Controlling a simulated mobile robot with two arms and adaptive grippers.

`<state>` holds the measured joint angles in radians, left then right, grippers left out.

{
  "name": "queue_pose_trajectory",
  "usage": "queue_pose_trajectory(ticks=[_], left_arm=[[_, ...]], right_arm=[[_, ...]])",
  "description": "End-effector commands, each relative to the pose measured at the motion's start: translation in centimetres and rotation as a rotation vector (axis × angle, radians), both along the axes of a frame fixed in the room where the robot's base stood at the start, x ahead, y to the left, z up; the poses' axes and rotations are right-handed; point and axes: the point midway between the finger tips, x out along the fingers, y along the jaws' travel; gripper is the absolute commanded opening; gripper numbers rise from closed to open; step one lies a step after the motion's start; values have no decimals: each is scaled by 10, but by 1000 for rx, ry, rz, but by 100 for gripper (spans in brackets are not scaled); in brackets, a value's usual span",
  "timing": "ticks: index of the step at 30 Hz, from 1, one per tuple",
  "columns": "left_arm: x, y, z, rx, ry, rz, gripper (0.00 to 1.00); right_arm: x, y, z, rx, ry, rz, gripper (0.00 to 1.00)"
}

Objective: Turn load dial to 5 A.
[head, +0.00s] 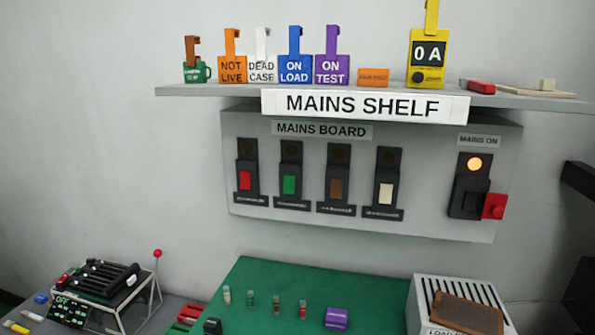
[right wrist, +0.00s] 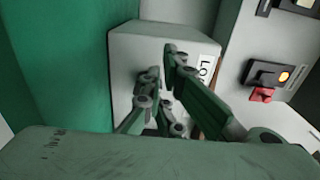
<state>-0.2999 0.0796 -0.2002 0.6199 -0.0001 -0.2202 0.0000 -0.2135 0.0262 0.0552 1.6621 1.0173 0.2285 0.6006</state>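The load box (head: 422,292) is a pale grey box with a slotted top at the lower right of the head view, cut off by the bottom edge. Its label (head: 455,331) is only partly visible. In the right wrist view the load box (right wrist: 130,70) and its label (right wrist: 206,70) lie behind my right gripper (right wrist: 163,64). The dark green fingers are apart, with grey box face between the tips. I see nothing held. The load dial cannot be made out in either view. A yellow meter (head: 428,60) on the shelf reads 0 A. My left gripper is not in view.

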Motion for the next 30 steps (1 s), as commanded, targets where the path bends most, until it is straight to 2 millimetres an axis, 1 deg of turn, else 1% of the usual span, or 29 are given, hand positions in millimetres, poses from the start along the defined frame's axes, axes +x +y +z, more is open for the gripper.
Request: queue_pose_trajectory(ticks=[1, 3, 9, 12, 16, 24, 26, 29, 30], left_arm=[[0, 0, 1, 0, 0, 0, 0], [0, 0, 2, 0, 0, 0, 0], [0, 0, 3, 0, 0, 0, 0], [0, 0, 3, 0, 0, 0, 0], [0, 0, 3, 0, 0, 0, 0], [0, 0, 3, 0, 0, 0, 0], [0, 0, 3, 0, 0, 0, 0], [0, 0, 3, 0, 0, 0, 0], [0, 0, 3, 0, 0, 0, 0]], right_arm=[[-8, 1, -2, -1, 5, -1, 0], [-16, 4, -2, -1, 7, 2, 0], [-39, 11, -4, 1, 9, 4, 0], [-48, 13, -3, 2, 8, 5, 0], [-52, 15, -3, 2, 7, 5, 0], [-52, 17, -3, -3, 10, 13, 0], [-51, 23, -2, -20, 19, 38, 0], [-49, 48, 2, -99, 62, 139, 0], [-50, 63, 2, -150, 89, 199, 0]])
